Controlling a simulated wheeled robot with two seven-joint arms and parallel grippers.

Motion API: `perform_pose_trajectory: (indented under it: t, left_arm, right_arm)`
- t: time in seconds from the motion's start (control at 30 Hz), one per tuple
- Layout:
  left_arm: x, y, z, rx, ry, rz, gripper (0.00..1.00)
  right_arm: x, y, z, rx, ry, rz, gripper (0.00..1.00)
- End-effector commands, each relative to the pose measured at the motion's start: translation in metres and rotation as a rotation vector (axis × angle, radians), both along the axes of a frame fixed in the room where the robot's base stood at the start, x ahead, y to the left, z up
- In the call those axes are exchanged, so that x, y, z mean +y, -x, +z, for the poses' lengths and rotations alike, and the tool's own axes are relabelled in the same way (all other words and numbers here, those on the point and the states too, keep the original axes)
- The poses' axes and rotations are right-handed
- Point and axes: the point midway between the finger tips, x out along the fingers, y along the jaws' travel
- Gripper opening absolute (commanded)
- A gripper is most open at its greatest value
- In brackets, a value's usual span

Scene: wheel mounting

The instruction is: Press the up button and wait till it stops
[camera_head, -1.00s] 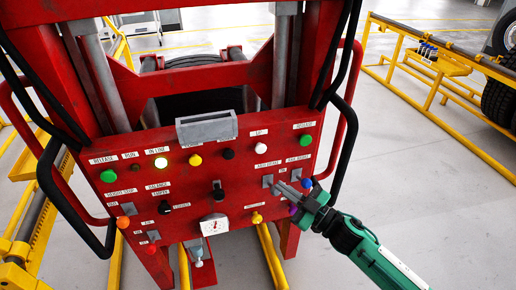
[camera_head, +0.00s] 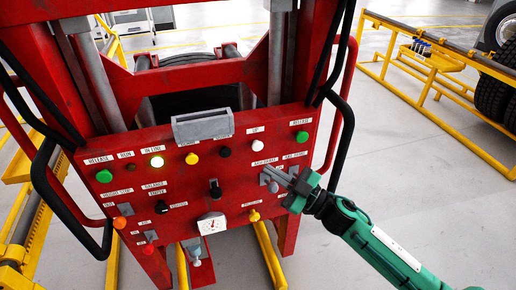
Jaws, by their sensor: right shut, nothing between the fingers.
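The red control panel (camera_head: 180,185) fills the middle of the view. The white button (camera_head: 257,145) sits under a small label that seems to read UP, in the upper right part of the panel. My right gripper (camera_head: 268,172) is shut and empty. Its fingertips are in front of the panel, below and slightly right of the white button, overlapping the grey switch plates in the picture. I cannot tell whether they touch the panel. The gripper hides part of the panel's lower right. My left gripper is not in view.
Other controls include a green button (camera_head: 302,136), a black knob (camera_head: 225,152), a yellow button (camera_head: 192,158) and a lit lamp (camera_head: 157,162). A dial gauge (camera_head: 212,223) sits low on the panel. Black curved handles (camera_head: 342,140) flank it. A yellow rail frame (camera_head: 440,90) stands right.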

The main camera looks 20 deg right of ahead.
Motion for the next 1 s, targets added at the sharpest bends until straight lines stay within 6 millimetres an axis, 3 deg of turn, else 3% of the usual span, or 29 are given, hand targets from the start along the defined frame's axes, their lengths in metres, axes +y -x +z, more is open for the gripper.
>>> perform_pose_trajectory:
  t: [0.2, 0.4, 1.0]
  left_arm:
    - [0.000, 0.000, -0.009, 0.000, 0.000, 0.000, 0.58]
    - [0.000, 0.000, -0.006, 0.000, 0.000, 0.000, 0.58]
    - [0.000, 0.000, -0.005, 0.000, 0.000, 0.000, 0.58]
  right_arm:
    - [0.001, -0.033, -0.001, -0.003, 0.001, -0.001, 0.00]
    - [0.002, -0.051, 0.000, 0.000, 0.001, -0.002, 0.00]
    - [0.002, -0.058, 0.000, 0.000, 0.000, 0.000, 0.00]
